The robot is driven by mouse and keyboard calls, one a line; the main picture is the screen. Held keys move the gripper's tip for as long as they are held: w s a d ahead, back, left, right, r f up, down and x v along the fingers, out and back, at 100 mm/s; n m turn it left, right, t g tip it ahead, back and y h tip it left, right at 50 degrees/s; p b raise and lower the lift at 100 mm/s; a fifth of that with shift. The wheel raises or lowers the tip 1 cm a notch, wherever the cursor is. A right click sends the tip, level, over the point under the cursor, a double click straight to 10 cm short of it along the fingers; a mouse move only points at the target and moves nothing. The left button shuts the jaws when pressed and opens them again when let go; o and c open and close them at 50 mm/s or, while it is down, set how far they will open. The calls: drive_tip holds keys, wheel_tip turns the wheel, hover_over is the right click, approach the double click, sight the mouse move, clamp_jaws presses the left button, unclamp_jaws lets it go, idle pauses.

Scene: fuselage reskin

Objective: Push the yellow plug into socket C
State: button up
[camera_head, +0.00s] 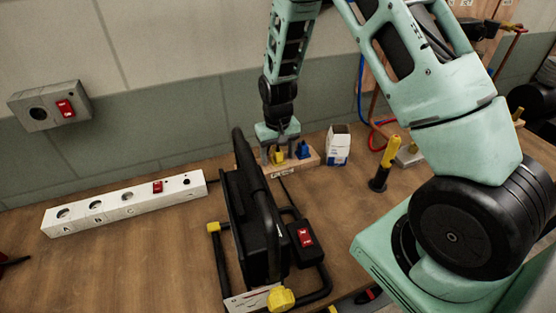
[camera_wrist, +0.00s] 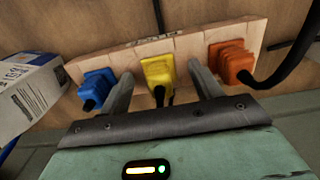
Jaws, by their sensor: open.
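The yellow plug (camera_wrist: 158,74) stands in a wooden rack (camera_wrist: 189,44), between a blue plug (camera_wrist: 95,85) and an orange plug (camera_wrist: 231,62) in the wrist view. My gripper (camera_wrist: 160,80) is open, with one finger on each side of the yellow plug; I cannot tell if they touch it. In the head view my gripper (camera_head: 279,148) is down at the rack, by the yellow plug (camera_head: 279,157) and the blue plug (camera_head: 303,150). The white power strip (camera_head: 172,199) lies at the left, with sockets marked A, B and C; socket C (camera_head: 127,197) looks empty.
A small white box (camera_head: 338,147) is right of the rack, and a yellow-handled tool (camera_head: 386,160) stands further right. The tabletop (camera_head: 130,255) before the strip is clear.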

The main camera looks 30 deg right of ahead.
sight(278, 151)
drive_tip(key=c, duration=1.1)
drive_tip(key=shift+c, duration=0.2)
drive_tip(key=shift+r+p, duration=1.1)
drive_tip(key=shift+r, duration=0.35)
drive_tip(key=shift+r+p, duration=1.1)
drive_tip(key=shift+r, duration=0.35)
drive_tip(key=shift+s+f, duration=0.1)
